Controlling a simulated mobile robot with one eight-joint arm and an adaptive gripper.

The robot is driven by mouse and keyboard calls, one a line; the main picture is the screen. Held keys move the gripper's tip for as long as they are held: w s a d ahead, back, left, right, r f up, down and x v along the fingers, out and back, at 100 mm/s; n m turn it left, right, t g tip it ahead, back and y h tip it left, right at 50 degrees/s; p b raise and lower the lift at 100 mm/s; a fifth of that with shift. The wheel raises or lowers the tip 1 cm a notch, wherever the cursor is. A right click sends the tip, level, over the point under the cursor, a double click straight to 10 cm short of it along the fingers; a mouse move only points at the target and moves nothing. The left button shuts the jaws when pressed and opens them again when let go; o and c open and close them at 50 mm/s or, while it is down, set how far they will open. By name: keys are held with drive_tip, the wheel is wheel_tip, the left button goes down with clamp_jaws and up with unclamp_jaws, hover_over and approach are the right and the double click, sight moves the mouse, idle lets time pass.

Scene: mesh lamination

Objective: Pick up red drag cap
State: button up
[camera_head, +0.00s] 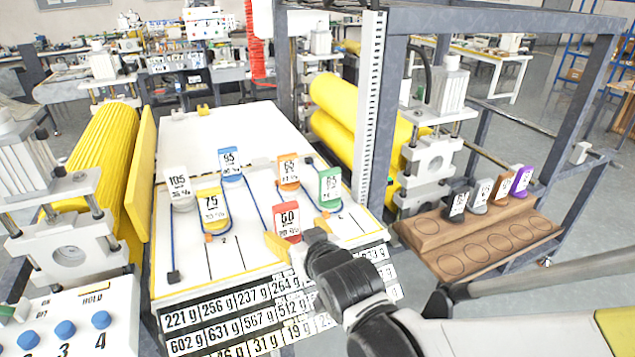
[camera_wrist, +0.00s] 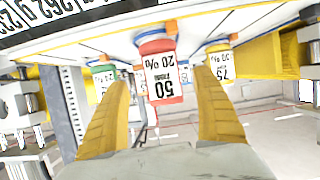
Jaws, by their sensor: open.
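The red drag cap (camera_head: 287,221), labelled 50, stands near the front edge of the white board (camera_head: 180,275). In the wrist view the red cap (camera_wrist: 164,84) is centred between the two yellow fingers, with its label facing the camera. My gripper (camera_head: 288,240) is at the cap, reaching in from the front right. In the wrist view my gripper (camera_wrist: 165,100) is open, with a visible gap on each side of the cap. The head view partly hides the fingers, and the cap's base is hidden there.
A yellow cap (camera_head: 212,208), green cap (camera_head: 329,187), orange cap (camera_head: 288,172), blue cap (camera_head: 230,162) and grey-white cap (camera_head: 180,188) stand around on the board. A wooden rack (camera_head: 440,250) with several caps stands at right. Frame posts (camera_head: 382,120) rise behind.

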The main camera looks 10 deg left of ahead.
sight(288, 226)
drive_tip(key=b+x, duration=0.2)
drive_tip(key=x, duration=0.3)
drive_tip(key=shift+w+a+f, duration=0.2)
drive_tip(key=shift+f, duration=0.05)
drive_tip(key=shift+r, duration=0.1)
drive_tip(key=c, duration=1.5)
